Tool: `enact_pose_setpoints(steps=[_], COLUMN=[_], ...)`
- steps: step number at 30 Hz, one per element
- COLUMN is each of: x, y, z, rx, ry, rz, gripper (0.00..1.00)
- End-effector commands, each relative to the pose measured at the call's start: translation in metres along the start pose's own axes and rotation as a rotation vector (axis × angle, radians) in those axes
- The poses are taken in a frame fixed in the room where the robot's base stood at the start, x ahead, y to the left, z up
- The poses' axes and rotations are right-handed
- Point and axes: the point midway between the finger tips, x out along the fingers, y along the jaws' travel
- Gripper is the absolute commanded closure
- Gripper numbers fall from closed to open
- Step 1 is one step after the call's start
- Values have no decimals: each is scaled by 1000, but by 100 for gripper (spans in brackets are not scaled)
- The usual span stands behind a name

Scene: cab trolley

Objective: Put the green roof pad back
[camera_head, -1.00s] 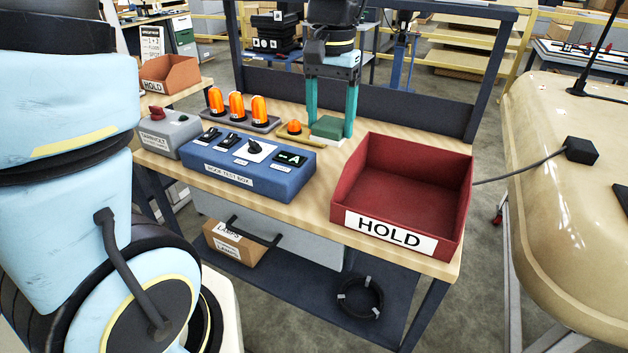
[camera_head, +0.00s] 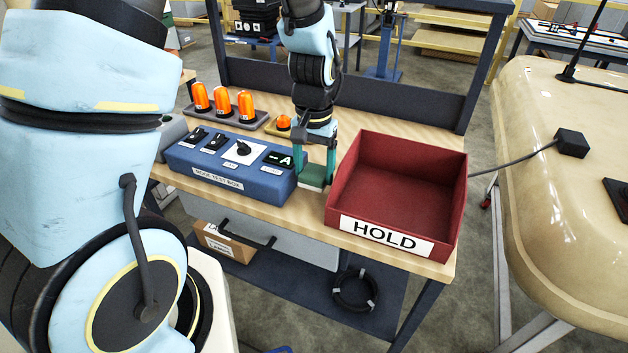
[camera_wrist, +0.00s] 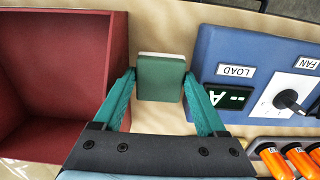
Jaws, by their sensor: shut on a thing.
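The green roof pad (camera_head: 312,175) is a small block with a pale edge. It is between the tips of my gripper (camera_head: 315,177), whose teal fingers are shut on its two sides. In the head view it is between the blue test box and the red HOLD bin; whether it touches the bench is hard to tell. In the wrist view the pad (camera_wrist: 160,80) shows flat and square between my fingertips (camera_wrist: 160,78). The cream cab roof (camera_head: 540,190) stands at the right, with a dark square patch (camera_head: 619,200) at the picture's edge.
The red HOLD bin (camera_head: 342,192) is empty, close to the right of my gripper. The blue test box (camera_head: 215,180) is close to its left. Orange beacons (camera_head: 222,103) stand behind the box. A cable runs to a black block (camera_head: 571,143) on the roof.

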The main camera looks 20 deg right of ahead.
Motion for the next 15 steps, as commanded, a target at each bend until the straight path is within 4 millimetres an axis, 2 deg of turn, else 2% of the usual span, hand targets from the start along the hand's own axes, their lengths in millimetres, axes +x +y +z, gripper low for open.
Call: enact_pose_setpoints(steps=[9,15], x=[37,44], y=[0,0], z=[1,0], rx=[-1,-1], ry=[-4,0], rz=[0,0], gripper=[78,78])
